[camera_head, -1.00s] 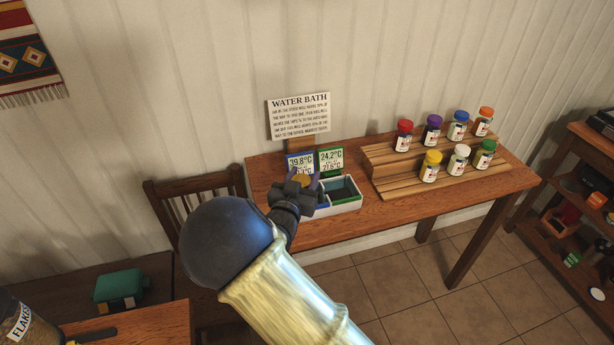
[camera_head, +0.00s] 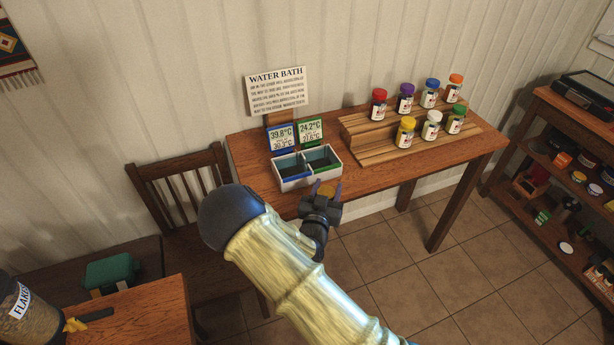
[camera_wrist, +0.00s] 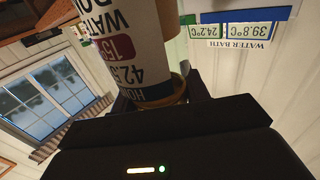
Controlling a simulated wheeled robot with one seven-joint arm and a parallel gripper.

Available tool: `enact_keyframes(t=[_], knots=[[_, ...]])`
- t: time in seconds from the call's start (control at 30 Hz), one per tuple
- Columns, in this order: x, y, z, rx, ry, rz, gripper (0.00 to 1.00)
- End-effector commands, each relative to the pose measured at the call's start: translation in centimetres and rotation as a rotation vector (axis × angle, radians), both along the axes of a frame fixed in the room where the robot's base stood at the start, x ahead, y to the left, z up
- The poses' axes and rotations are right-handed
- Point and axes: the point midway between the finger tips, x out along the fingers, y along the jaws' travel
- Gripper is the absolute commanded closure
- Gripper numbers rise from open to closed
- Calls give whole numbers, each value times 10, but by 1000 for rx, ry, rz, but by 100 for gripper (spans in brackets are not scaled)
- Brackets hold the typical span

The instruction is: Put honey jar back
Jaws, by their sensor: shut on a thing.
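My gripper (camera_head: 325,187) is shut on the honey jar. My gripper appears just in front of the water bath (camera_head: 296,184), near the table's front edge. The bath is a white box with a blue-edged left and a green-edged right compartment; I see no jar in either.
A stepped wooden rack (camera_head: 378,155) with several coloured-lid jars stands on the table's right part. Display cards (camera_head: 310,131) and a "WATER BATH" sign (camera_head: 277,92) stand behind the bath. A chair (camera_head: 180,185) is at left, a shelf unit (camera_head: 560,125) at right.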

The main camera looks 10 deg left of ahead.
Motion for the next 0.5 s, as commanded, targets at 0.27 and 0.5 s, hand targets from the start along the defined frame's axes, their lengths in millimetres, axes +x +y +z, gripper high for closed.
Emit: enact_keyframes(t=[0.27,0.5], knots=[[-19,-89,-70,-13,7,23,88],[-51,-154,-120,-9,8,68,88]])
